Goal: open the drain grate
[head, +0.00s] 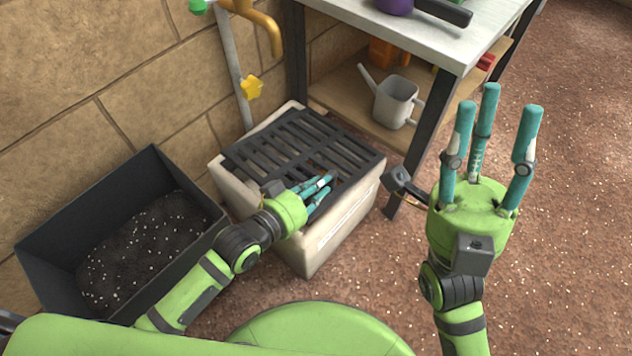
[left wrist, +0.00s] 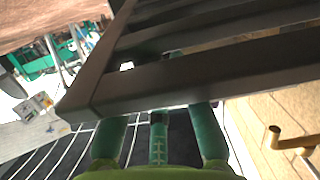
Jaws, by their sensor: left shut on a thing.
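The drain grate (head: 303,137) is a dark slatted panel at the top of a cream box-shaped drain (head: 338,226). My left gripper (head: 318,188) is at the grate's near edge, its teal fingers shut on it. In the left wrist view the grate (left wrist: 190,80) crosses close in front of the fingers (left wrist: 158,135), and their tips are partly hidden by it. I cannot tell whether the grate is raised from the box. My right gripper (head: 497,115) is open and empty, with three fingers pointing up, right of the box.
A dark planter with soil (head: 150,235) stands left of the box. A brass tap (head: 265,25) and pipe are on the brick wall behind. A metal-topped table (head: 450,40) stands at the back right, with a grey watering can (head: 397,102) on its shelf. Floor at right is clear.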

